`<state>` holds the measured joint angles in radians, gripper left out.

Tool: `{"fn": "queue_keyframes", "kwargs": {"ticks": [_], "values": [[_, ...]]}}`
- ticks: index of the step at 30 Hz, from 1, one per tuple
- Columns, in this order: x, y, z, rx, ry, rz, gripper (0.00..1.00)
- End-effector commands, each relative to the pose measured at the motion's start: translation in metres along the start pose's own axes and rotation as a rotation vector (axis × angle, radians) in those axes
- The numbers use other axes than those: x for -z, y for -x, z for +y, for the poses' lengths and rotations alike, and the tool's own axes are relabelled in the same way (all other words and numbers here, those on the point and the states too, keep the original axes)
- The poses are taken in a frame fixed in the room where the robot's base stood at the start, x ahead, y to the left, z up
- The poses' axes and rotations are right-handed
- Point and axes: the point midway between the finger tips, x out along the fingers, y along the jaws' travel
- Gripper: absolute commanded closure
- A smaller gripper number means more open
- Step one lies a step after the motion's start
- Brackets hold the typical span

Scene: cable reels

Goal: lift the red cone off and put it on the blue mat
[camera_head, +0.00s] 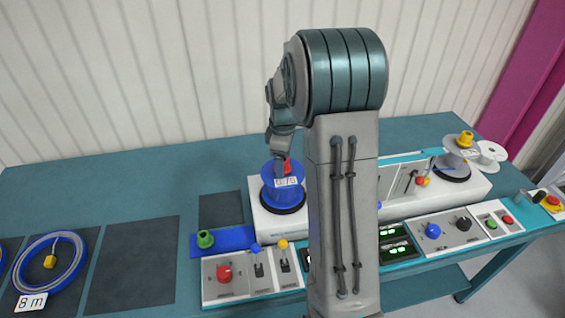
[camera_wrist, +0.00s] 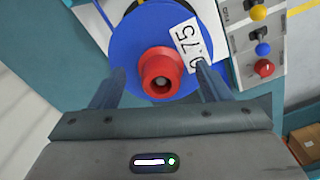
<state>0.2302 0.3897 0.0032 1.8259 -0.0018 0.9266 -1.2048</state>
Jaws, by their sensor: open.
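The red cone (camera_wrist: 163,73) sits in the middle of a blue reel (camera_wrist: 128,45) with a white label reading partly "75". In the head view the red cone (camera_head: 288,169) shows only partly, on top of the blue reel (camera_head: 282,196). My gripper (camera_wrist: 158,72) is open, with one finger on either side of the cone and visible gaps to it. In the head view my gripper (camera_head: 283,158) is small and points down over the reel. The blue mat (camera_head: 237,238) lies left of the reel, with a green cone (camera_head: 205,239) at its left end.
Control panels with a red knob (camera_head: 224,273) and levers stand in front of the mat. A second reel with a yellow cone (camera_head: 465,139) is at the right. Dark pads and a blue coil (camera_head: 50,262) labelled "8 m" lie at the left. My arm hides the middle.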

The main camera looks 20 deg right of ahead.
Motion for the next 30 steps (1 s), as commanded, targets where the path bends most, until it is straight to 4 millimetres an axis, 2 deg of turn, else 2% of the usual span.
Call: {"fn": "queue_keyframes", "kwargs": {"ticks": [4, 10, 15, 25, 30], "values": [[0.000, -0.010, -0.001, 0.001, 0.000, 0.000, 0.29], [0.000, -0.011, 0.000, 0.000, 0.000, 0.000, 0.29], [0.000, -0.011, 0.000, 0.000, -0.001, 0.000, 0.77], [0.000, -0.009, 0.000, -0.002, -0.001, 0.001, 0.77], [0.001, 0.001, 0.001, -0.004, -0.001, 0.002, 0.77]]}}
